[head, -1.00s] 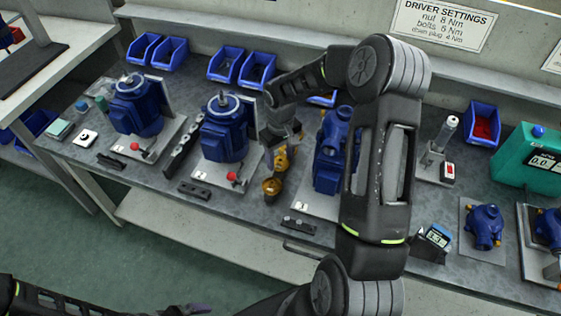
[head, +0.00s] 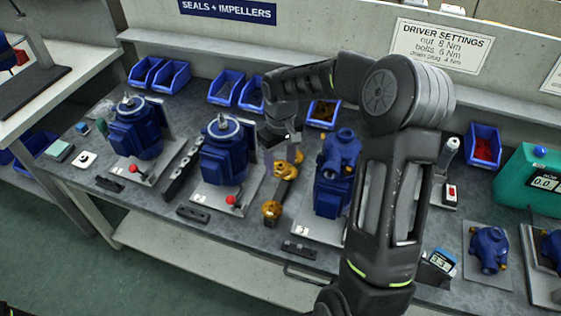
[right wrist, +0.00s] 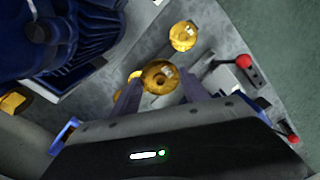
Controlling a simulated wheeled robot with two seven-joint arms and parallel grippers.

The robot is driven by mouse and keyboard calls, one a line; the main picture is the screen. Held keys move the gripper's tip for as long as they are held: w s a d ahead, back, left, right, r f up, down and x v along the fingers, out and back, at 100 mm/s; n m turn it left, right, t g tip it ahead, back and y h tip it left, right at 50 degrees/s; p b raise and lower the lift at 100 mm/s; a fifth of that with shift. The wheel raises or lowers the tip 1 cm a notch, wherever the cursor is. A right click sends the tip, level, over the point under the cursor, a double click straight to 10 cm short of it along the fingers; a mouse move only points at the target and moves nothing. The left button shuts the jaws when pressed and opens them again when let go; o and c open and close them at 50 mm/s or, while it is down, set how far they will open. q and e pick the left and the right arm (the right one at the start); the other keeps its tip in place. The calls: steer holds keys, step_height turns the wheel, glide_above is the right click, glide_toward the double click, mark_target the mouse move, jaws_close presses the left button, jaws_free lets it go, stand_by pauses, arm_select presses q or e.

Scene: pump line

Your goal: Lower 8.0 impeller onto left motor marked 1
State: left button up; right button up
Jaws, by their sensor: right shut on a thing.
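My right gripper (head: 291,139) comes down over the middle of the bench, shut on a brass impeller (right wrist: 160,77). In the right wrist view this impeller is between the fingertips, with bench below it. Another brass impeller (head: 271,210) stands in front, and more brass (head: 285,171) shows close by the gripper. The size marks cannot be read. The left blue motor (head: 135,128) stands upright on a pale plate, with a bare shaft on top, well to the left of my gripper. My left gripper is out of view.
A second blue motor (head: 224,150) with a raised shaft stands between the gripper and the left motor. A blue pump (head: 335,182) is close on the right. Red-knobbed parts (head: 232,200) stand before the motors. Blue bins (head: 172,78) line the back.

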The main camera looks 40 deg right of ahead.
mark_target(279, 165)
arm_select(q)
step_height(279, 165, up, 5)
steer(key=p, duration=0.6)
arm_select(e)
step_height(279, 165, up, 14)
arm_select(q)
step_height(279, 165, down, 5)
steer(key=b, duration=0.6)
arm_select(e)
steer(key=w+a+f, duration=0.2)
steer(key=a, duration=0.6)
steer(key=w+a+f, duration=0.2)
steer(key=a+f, duration=0.1)
steer(key=a, duration=0.6)
steer(key=shift+a, duration=0.25)
steer(key=shift+f, duration=0.1)
